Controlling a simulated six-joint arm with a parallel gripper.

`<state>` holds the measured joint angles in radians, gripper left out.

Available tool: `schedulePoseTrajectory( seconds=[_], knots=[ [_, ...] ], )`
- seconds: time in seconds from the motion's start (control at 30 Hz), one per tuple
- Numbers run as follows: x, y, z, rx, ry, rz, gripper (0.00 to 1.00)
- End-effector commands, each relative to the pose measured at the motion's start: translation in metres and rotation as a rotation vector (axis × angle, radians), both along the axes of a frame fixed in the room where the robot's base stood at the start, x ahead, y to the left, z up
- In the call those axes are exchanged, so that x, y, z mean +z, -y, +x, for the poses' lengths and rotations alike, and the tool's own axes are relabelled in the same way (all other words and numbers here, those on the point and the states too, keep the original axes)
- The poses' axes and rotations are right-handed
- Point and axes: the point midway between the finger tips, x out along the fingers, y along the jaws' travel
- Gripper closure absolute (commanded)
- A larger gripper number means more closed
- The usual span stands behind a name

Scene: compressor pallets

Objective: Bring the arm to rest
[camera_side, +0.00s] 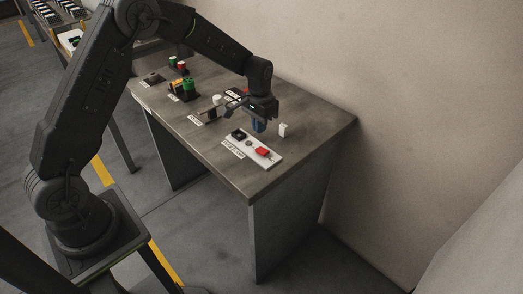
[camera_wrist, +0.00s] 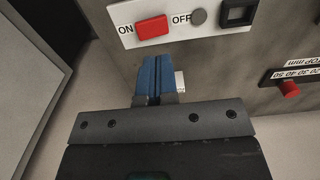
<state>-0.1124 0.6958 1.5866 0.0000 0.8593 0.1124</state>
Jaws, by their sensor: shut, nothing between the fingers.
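My gripper (camera_side: 259,126) hangs over the table near its back edge, above the white switch panel in the side view. In the wrist view its blue fingers (camera_wrist: 153,80) are together with nothing between them. The white switch panel (camera_side: 268,159) carries a red switch (camera_side: 262,152), a grey button and a black square part. In the wrist view the panel (camera_wrist: 177,32) reads ON and OFF, with the red switch (camera_wrist: 152,27) above the fingertips. A small white piece (camera_wrist: 180,81) is partly hidden behind the fingers.
The grey table (camera_side: 222,154) holds several other controls to the left, including a green-topped part (camera_side: 188,85) and a red-topped part (camera_side: 182,64). A small white upright block (camera_side: 284,130) stands right of my gripper. A wall (camera_side: 350,60) rises behind the table.

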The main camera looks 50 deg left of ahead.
Motion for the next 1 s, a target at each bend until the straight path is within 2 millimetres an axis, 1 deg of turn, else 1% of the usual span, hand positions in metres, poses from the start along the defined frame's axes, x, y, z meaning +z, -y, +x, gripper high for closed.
schedulePoseTrajectory(
  seconds=[0.07, 0.13, 0.17, 0.27, 0.3, 0.37, 0.4, 0.47, 0.5, 0.57, 0.6, 0.67, 0.7, 0.77, 0.8, 0.9, 1.0],
  knots=[
    [0.007, 0.001, -0.002, 0.0, 0.008, 0.001, 1.0],
    [0.021, 0.003, -0.006, -0.001, 0.025, 0.003, 1.0],
    [0.03, 0.004, -0.009, -0.001, 0.035, 0.004, 1.0],
    [0.067, 0.011, -0.026, -0.002, 0.08, 0.008, 1.0],
    [0.084, 0.014, -0.035, -0.002, 0.1, 0.009, 1.0],
    [0.106, 0.019, -0.051, -0.002, 0.13, 0.011, 1.0],
    [0.12, 0.021, -0.063, -0.001, 0.15, 0.012, 1.0],
    [0.139, 0.026, -0.081, -0.002, 0.18, 0.013, 1.0],
    [0.151, 0.029, -0.093, -0.002, 0.2, 0.014, 1.0],
    [0.166, 0.033, -0.113, -0.002, 0.231, 0.014, 1.0],
    [0.175, 0.035, -0.126, -0.002, 0.251, 0.014, 1.0],
    [0.187, 0.038, -0.147, -0.001, 0.281, 0.014, 1.0],
    [0.193, 0.041, -0.161, -0.001, 0.301, 0.013, 1.0],
    [0.201, 0.044, -0.182, -0.002, 0.332, 0.013, 1.0],
    [0.205, 0.046, -0.196, -0.002, 0.352, 0.012, 1.0],
    [0.21, 0.05, -0.228, -0.001, 0.4, 0.009, 1.0],
    [0.21, 0.052, -0.255, -0.001, 0.44, 0.005, 1.0]
  ],
)
